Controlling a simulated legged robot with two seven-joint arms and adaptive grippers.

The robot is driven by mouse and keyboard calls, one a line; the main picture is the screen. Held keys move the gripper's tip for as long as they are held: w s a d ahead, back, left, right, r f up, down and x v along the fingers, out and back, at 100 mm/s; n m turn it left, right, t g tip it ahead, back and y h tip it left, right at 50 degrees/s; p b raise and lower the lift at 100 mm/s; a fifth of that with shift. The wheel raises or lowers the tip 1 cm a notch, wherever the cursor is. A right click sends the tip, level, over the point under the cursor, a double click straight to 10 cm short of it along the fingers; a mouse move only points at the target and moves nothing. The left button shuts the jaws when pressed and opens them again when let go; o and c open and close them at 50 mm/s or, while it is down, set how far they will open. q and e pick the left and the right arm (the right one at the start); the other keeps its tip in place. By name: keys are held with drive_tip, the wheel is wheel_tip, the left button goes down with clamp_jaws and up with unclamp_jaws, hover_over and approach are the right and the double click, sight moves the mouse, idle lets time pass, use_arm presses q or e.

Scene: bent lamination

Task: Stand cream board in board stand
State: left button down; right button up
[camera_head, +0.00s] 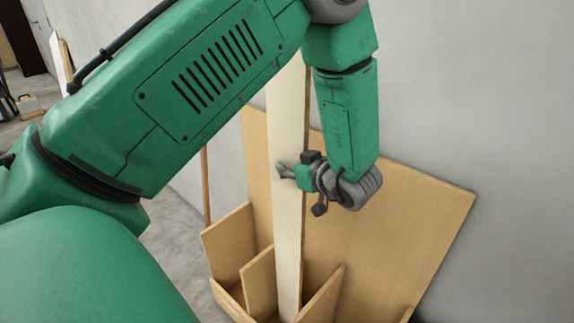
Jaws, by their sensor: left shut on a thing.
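The cream board (288,225) is long, narrow and close to upright in the middle of the view. Its lower end is down between the dividers of the wooden board stand (380,220); the slot floor is hidden, so I cannot tell whether it touches bottom. My green arm covers part of its upper length. My left gripper (290,173) is shut on the board at about mid-height, with a grey finger across its face. My right gripper does not show.
The stand's low dividers (258,278) rise on both sides of the board, with its tall back panel behind. A grey wall (480,90) stands close behind and to the right. A thin brown stick (205,185) is upright left of the stand. Concrete floor shows at left.

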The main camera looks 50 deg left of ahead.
use_arm(q)
drive_tip(key=shift+f, duration=0.35)
drive_tip(key=shift+a+f+b, duration=0.15)
drive_tip(key=shift+f+b, duration=0.2)
drive_tip(key=shift+f, duration=0.2)
drive_tip(key=shift+w, duration=0.1)
drive_tip(key=shift+w+a+p, duration=0.15)
drive_tip(key=shift+w+p, duration=0.35)
drive_tip(key=shift+w, duration=1.9)
